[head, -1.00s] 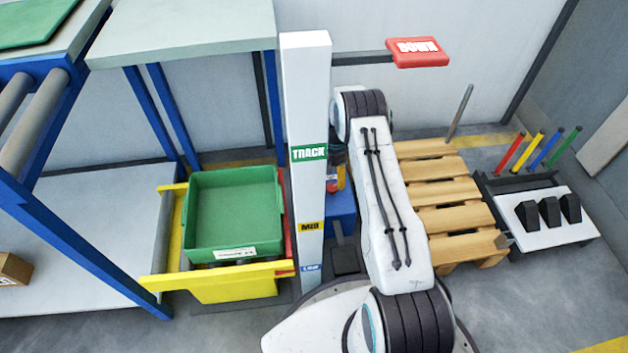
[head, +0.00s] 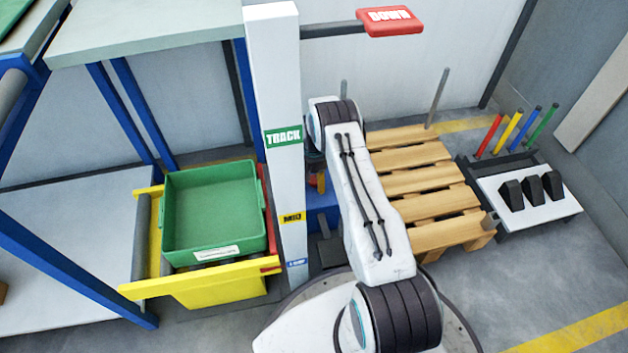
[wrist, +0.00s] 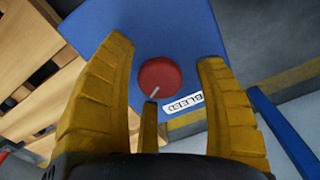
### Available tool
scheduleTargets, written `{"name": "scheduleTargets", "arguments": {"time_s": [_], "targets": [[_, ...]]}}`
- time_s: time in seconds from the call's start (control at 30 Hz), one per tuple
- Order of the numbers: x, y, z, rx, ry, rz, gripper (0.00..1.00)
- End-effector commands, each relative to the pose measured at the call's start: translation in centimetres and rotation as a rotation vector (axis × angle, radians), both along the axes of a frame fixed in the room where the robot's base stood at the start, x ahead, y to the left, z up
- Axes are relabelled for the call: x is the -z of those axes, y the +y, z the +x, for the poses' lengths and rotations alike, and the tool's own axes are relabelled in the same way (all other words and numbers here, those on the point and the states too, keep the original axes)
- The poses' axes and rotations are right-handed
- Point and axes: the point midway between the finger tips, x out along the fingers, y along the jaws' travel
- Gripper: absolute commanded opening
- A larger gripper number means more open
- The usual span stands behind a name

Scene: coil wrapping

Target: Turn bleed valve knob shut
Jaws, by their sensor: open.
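The bleed valve knob (wrist: 160,78) is a round red knob with a pale pointer line, on top of a blue box (wrist: 185,30) in the wrist view. The pointer line runs towards the lower left of the knob. A white label reading BLEED (wrist: 182,107) lies beside it. My gripper (wrist: 172,75) is open, with its yellow fingers on either side of the knob in the picture. I cannot tell whether any finger touches it. In the head view, my arm and the white post hide most of the blue box (head: 322,200), and the knob does not show clearly.
A white post (head: 278,130) marked TRACK stands left of my arm, with a red DOWN sign (head: 390,21) on a bar. A green bin (head: 212,212) sits in a yellow frame at left. A wooden pallet (head: 420,180) and a rack of coloured rods (head: 520,200) are at right.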

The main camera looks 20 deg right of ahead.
Motion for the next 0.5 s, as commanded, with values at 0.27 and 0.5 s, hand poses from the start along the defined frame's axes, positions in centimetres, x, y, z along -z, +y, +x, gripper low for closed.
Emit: {"name": "scheduleTargets", "arguments": {"time_s": [0.27,0.5], "targets": [[0.03,-0.01,0.02,0.000,0.000,0.000,0.67],[0.02,0.00,0.01,0.000,0.000,0.000,0.46]]}}
